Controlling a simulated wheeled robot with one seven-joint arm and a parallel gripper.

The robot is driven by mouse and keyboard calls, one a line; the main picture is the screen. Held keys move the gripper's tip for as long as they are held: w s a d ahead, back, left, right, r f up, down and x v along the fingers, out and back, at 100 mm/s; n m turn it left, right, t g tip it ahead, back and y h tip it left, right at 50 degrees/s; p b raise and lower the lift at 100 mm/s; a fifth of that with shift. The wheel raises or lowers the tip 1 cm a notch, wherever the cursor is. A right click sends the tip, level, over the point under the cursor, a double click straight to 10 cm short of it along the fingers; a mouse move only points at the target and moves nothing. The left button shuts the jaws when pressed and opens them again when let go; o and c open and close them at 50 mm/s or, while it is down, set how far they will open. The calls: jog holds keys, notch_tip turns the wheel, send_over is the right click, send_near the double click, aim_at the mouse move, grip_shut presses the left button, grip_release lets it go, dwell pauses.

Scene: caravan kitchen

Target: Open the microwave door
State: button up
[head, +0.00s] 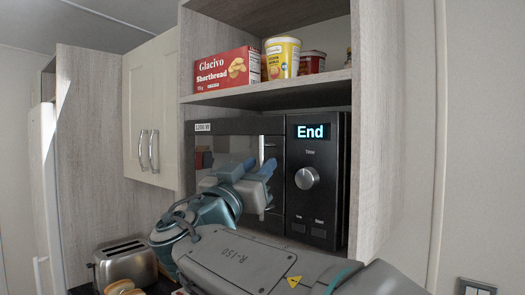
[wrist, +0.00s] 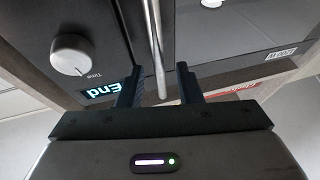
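The black microwave (head: 318,215) sits in a shelf niche, and its door (head: 225,128) looks shut. The control panel beside the door has a round silver knob and a lit display reading "End". The door's upright silver bar handle (wrist: 152,30) shows in the wrist view, which sees the microwave upside down. My gripper (wrist: 158,70) is open, with one dark finger on each side of the handle in that view. Both fingers look apart from the bar; I cannot tell how deep it lies between them. In the head view my gripper (head: 268,168) hides part of the door and handle.
The shelf above (head: 275,93) holds a red shortbread box (head: 226,70), a yellow tin (head: 281,60) and a red tin (head: 311,63). Wooden side panels flank the microwave. A toaster (head: 125,264) stands at lower left, under a cream cupboard (head: 153,105).

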jog(key=shift+p+x, duration=0.3)
jog(key=shift+x, duration=0.85)
grip_shut()
